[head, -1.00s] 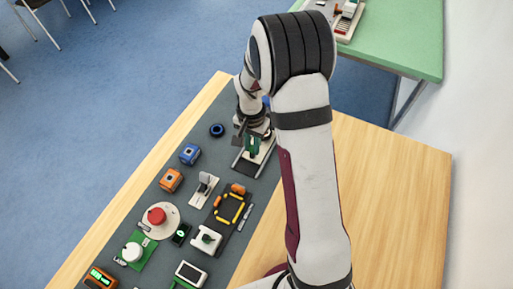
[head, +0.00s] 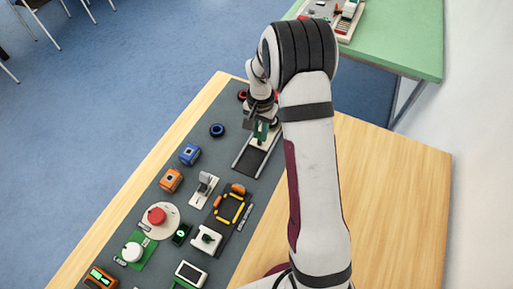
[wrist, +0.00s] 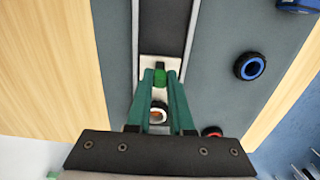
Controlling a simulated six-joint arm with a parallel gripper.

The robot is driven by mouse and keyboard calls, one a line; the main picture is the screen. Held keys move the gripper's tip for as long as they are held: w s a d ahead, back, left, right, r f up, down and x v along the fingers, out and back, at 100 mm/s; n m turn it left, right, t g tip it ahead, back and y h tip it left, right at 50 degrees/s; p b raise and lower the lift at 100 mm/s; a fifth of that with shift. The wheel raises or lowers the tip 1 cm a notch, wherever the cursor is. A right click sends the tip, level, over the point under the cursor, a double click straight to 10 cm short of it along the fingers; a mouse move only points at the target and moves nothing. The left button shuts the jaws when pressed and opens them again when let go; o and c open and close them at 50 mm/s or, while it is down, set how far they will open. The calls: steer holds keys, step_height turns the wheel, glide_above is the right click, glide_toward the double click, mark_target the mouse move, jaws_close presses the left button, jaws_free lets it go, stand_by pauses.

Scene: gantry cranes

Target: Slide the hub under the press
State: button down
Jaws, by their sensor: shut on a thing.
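A pale sliding plate (head: 266,142) with a green upright grip (head: 261,131) sits on the far part of a dark track with light rails (head: 250,160). My gripper (wrist: 160,78) is shut on the green grip, which shows between its teal fingertips in the wrist view (wrist: 160,75). No part is clearly recognisable as the press, and my arm hides the area right of the track's far end.
A blue ring (head: 217,130) lies left of the track and a red ring (head: 242,95) near the mat's far end. Blue (head: 189,154) and orange (head: 171,180) blocks, a red button (head: 157,215) and other devices fill the nearer mat. The wooden table on the right is clear.

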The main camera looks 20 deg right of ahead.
steer(key=shift+w+d, duration=1.35)
steer(key=shift+w, duration=0.1)
steer(key=c, duration=0.7)
jaws_free()
steer(key=shift+s, duration=0.1)
step_height(320, 180, up, 7)
